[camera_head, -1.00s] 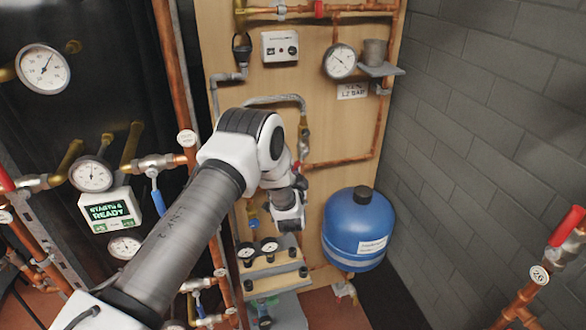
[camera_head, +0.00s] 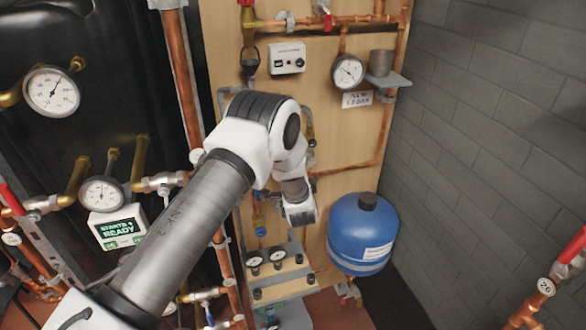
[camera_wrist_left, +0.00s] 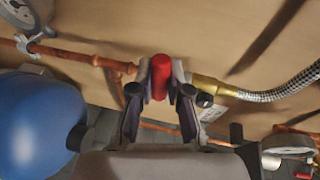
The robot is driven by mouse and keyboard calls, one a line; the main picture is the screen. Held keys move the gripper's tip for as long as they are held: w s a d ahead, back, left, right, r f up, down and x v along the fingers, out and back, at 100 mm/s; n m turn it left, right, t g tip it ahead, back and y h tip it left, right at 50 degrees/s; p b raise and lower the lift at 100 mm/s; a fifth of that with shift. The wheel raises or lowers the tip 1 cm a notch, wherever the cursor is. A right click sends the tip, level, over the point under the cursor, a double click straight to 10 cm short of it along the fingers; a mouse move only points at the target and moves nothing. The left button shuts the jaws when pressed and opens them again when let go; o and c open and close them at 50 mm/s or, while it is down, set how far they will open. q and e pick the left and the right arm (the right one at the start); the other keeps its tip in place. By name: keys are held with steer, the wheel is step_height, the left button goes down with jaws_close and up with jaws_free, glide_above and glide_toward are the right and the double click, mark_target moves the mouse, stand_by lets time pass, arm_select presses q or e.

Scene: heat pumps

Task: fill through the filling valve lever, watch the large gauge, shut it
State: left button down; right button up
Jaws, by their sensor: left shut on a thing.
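In the left wrist view the red filling valve lever (camera_wrist_left: 160,88) stands between the two fingers of my left gripper (camera_wrist_left: 160,72), which is shut on it. The lever sits on a pipe run between a copper pipe on the left and a brass fitting with a braided hose (camera_wrist_left: 270,95) on the right. In the head view my left arm hides the lever and fingers. A bigger-looking gauge (camera_head: 50,92) is at the far left. My right gripper is out of view.
A blue tank (camera_head: 358,240) stands right of my wrist, also close on the left in the wrist view. A grey shelf with small gauges (camera_head: 275,265) lies below. Copper pipes cross the panel (camera_head: 225,50). A grey block wall (camera_head: 480,120) closes the right side.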

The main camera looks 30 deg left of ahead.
arm_select(q)
steer(key=shift+w+r+m, duration=0.1)
steer(key=shift+r+m, duration=0.2)
steer(key=shift+r, duration=0.05)
steer(key=c, duration=1.1)
jaws_free()
steer(key=shift+f, duration=0.1)
steer(key=shift+d, duration=0.15)
steer(key=v, duration=1.1)
steer(key=shift+s+d, duration=0.2)
steer(key=shift+s, duration=0.15)
